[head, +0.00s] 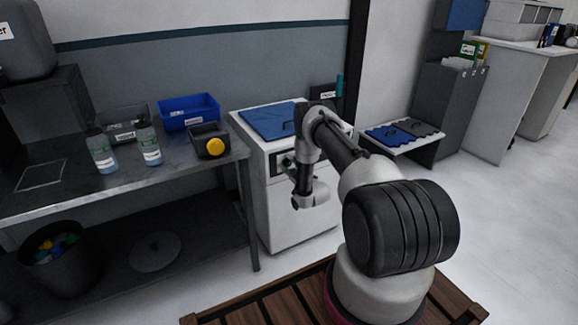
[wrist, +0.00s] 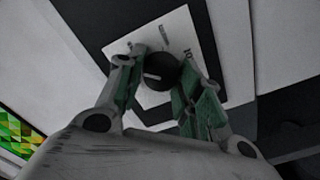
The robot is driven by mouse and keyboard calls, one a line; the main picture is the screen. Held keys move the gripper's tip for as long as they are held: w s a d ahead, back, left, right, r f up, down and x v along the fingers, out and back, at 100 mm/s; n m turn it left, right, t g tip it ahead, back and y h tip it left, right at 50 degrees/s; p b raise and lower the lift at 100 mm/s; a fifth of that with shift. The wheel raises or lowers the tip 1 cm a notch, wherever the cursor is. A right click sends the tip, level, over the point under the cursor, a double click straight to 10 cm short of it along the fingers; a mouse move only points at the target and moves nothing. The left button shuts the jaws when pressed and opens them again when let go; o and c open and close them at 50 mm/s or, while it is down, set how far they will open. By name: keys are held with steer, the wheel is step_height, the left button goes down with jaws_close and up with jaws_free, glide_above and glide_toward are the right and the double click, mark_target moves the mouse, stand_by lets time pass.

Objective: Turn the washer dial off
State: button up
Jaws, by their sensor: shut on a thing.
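The washer (head: 292,220) is a white cabinet with a blue lid (head: 268,121), standing right of the workbench. Its dial (wrist: 161,72) is a round black knob on a white plate with small printed marks, in the middle of the wrist view. A short light line shows on the knob's face. My gripper (wrist: 159,63) has one green-padded finger on each side of the knob and is shut on it. In the head view my arm hides most of the dial and panel. The printed marks are too blurred to read for sure.
A low stand with blue folded pieces (head: 385,135) is right of the washer. The floor at right is clear.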

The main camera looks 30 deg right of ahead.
steer(key=n, duration=0.4)
steer(key=shift+n, duration=0.3)
steer(key=shift+a+f+n, duration=0.1)
steer(key=shift+n, duration=1.8)
steer(key=o, duration=1)
steer(key=s, duration=1.2)
steer(key=shift+d, duration=0.2)
